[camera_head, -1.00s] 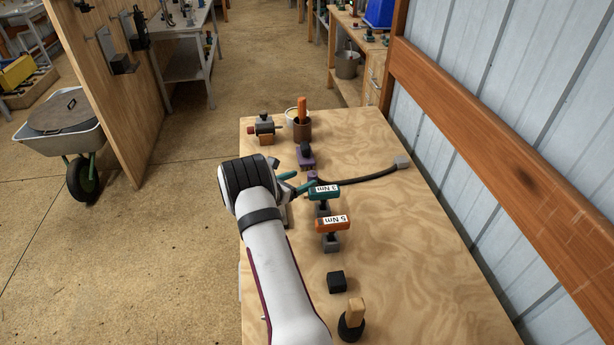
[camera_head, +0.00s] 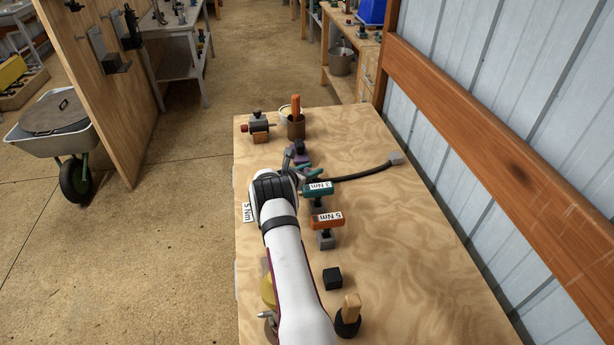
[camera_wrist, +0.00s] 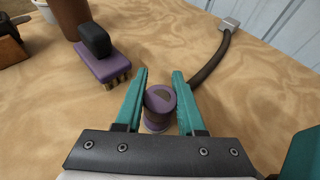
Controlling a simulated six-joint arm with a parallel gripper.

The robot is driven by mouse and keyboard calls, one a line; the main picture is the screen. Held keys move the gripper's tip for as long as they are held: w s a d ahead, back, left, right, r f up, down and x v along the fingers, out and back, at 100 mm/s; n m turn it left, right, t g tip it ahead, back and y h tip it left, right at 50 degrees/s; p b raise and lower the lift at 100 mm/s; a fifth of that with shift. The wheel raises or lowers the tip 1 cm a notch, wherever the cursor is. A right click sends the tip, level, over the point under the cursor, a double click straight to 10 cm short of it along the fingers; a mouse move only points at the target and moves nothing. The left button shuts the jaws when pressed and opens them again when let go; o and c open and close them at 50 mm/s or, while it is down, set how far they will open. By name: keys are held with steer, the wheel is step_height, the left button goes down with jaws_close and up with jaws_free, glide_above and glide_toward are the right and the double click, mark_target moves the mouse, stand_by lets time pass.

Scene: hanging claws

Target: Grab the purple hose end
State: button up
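The purple hose end (camera_wrist: 159,104) shows in the wrist view as a round purple piece with a dark band. It sits between the two teal fingers of my gripper (camera_wrist: 160,73). The fingers stand open, one on each side, very close to it; I cannot tell whether either touches. The dark hose (camera_wrist: 212,58) passes behind the right finger and curves to a grey block (camera_wrist: 229,24). In the head view the gripper (camera_head: 308,174) is low over the table, and the hose (camera_head: 352,177) runs right from it. The hose end is not clear there.
A purple brush with a black grip (camera_wrist: 103,58) lies just ahead and left of the fingers. A brown cup (camera_head: 296,127) stands at the back. The table's right side is mostly bare.

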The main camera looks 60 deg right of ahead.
jaws_close()
steer(key=shift+r, duration=0.15)
